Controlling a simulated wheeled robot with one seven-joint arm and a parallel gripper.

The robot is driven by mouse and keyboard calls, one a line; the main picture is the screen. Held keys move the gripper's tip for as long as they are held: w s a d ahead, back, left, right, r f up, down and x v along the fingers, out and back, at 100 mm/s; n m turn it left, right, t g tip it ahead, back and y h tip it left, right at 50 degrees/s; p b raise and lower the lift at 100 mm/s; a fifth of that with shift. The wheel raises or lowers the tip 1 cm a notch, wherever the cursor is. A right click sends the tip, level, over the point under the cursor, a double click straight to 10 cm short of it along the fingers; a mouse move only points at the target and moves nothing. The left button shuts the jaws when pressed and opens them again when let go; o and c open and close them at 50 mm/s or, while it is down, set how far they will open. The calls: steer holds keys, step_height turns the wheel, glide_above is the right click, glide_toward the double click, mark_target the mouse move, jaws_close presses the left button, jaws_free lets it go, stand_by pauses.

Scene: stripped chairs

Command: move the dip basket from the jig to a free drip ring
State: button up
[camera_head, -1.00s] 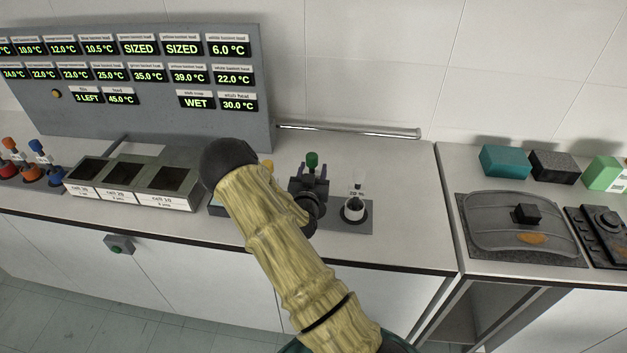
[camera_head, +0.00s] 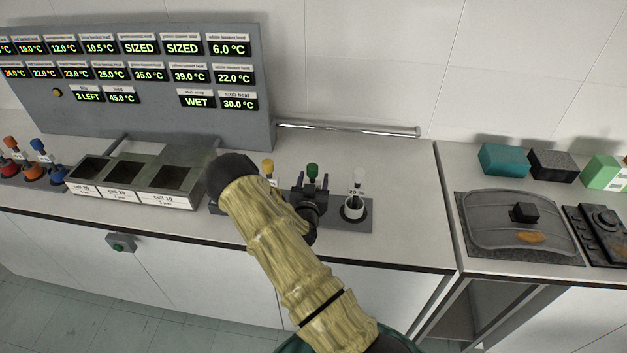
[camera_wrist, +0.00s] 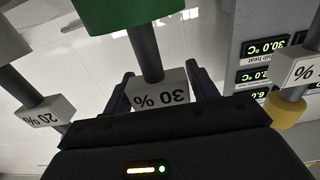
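The green-topped dip basket (camera_head: 313,168) stands upright between a yellow-topped one (camera_head: 268,167) and a white-topped one (camera_head: 358,176). My gripper (camera_head: 312,187) has its purple fingers at the green-topped basket. In the wrist view, my gripper (camera_wrist: 162,88) has one finger against each side of the white "30 %" label block (camera_wrist: 160,93) on its stem, below the green top (camera_wrist: 125,12). The white-topped basket stands in a ring on a dark grey plate (camera_head: 364,222). My arm and hand hide the green-topped basket's lower part and most of that plate; I cannot tell its seat.
To the left is a metal tray with several dark cells (camera_head: 150,197). Orange-, red- and blue-topped baskets stand at the far left, including the blue one (camera_head: 38,146). A display panel (camera_head: 140,80) stands behind. Counter right of the plate is clear (camera_head: 405,200).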

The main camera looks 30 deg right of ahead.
steer(key=shift+o, duration=1)
steer(key=shift+w+r, duration=0.15)
steer(key=shift+a, duration=0.15)
steer(key=b+v, duration=0.5)
steer(key=v, duration=0.7)
steer(key=shift+s, duration=0.2)
